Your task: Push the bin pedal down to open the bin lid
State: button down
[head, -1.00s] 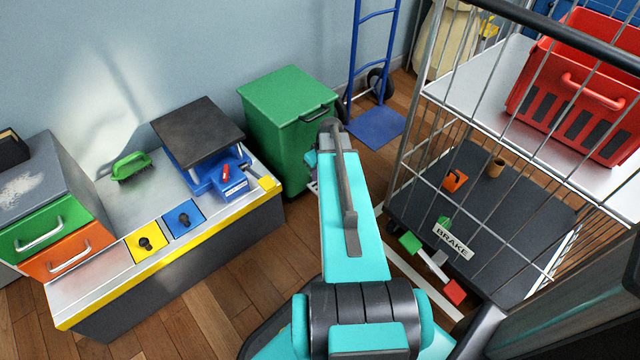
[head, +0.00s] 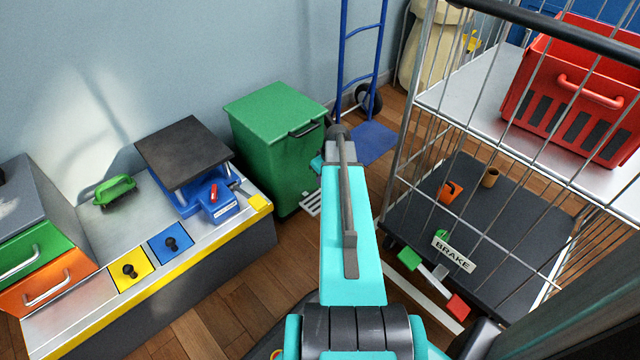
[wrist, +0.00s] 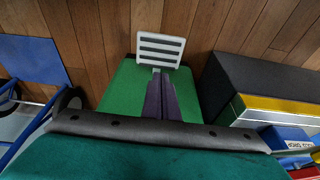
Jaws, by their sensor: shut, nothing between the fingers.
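The green bin (head: 268,158) stands against the wall, its lid (head: 275,108) down and closed. Its white slotted pedal (head: 311,203) sticks out low at the bin's front, partly hidden by my arm. In the wrist view the whole pedal plate (wrist: 160,50) shows over the wood floor, with the green bin (wrist: 118,88) behind it. My gripper (wrist: 160,78) is shut and empty. Its fingertips appear just short of the pedal plate, over its stem; I cannot tell the height gap, and no contact is visible. In the head view my arm hides the fingers.
A low bench (head: 150,290) with a yellow edge stands left of the bin. A wire cage trolley (head: 480,215) with a red crate (head: 580,95) is close on the right. A blue hand truck (head: 372,142) stands behind. Some floor is clear before the bin.

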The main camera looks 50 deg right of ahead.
jog(key=b, duration=0.4)
send_over(315, 201)
jog(key=s, duration=0.1)
notch_tip(315, 201, down, 11)
jog(key=shift+f, duration=0.1)
jog(key=shift+f+b, duration=0.55)
jog(key=shift+f, duration=0.25)
